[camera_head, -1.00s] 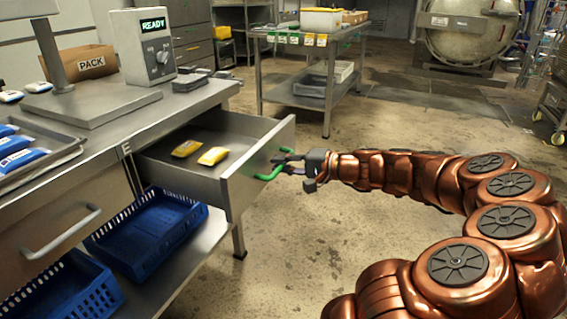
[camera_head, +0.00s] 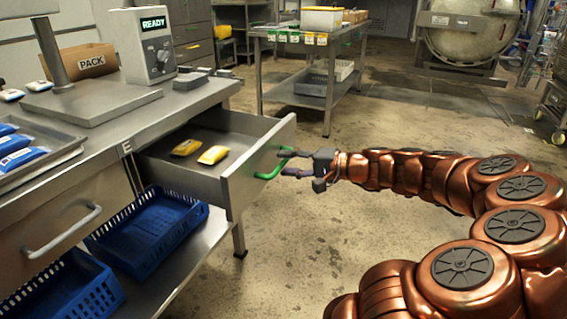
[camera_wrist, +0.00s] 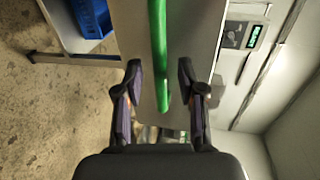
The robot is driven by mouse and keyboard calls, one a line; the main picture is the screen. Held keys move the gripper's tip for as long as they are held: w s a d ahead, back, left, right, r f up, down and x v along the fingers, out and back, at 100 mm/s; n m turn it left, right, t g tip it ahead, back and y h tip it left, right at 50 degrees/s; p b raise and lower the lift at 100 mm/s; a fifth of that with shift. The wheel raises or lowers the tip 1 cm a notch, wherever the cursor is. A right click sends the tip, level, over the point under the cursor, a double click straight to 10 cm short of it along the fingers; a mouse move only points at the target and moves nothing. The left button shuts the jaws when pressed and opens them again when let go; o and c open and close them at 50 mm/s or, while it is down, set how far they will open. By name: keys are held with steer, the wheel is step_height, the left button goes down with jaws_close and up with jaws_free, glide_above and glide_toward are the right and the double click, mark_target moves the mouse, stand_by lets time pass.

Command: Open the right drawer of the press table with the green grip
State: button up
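The right drawer (camera_head: 243,178) of the press table (camera_head: 110,150) stands pulled out, with two yellow pouches (camera_head: 213,155) inside. Its green grip (camera_head: 273,168) is on the front panel. My gripper (camera_head: 288,164) is just in front of the grip in the head view. In the wrist view my gripper (camera_wrist: 161,82) is open, with its fingers apart on either side of the green grip (camera_wrist: 158,50). Neither finger touches the grip there.
The left drawer with a grey handle (camera_head: 62,232) is shut. Blue crates (camera_head: 150,235) stand on the shelf below. A press unit reading READY (camera_head: 148,48) stands on the table. A steel cart (camera_head: 310,45) stands behind.

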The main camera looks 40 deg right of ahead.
steer(key=v, duration=1)
steer(key=s+a+r+n+g+y+p, duration=0.1)
steer(key=a+r+n+g+p, duration=0.55)
steer(key=a, duration=0.75)
steer(key=s+a+r+n+g+y+p, duration=0.15)
steer(key=a+r+g+p, duration=0.3)
steer(key=a+p, duration=0.75)
steer(key=s+a+r+n+g+h+p, duration=0.3)
steer(key=s+a+r+g+h+p, duration=0.15)
steer(key=s+a+p, duration=0.3)
steer(key=s+d+r+n+h+p, duration=0.1)
steer(key=s+d+r+h+p, duration=0.2)
steer(key=s+r+p, duration=0.3)
steer(key=s+h+p, duration=0.1)
steer(key=s+p, duration=0.1)
steer(key=shift+s+d+r+n+h+p, duration=0.2)
steer(key=shift+s+d+n+h+p, duration=0.1)
steer(key=shift+d+n+h, duration=0.1)
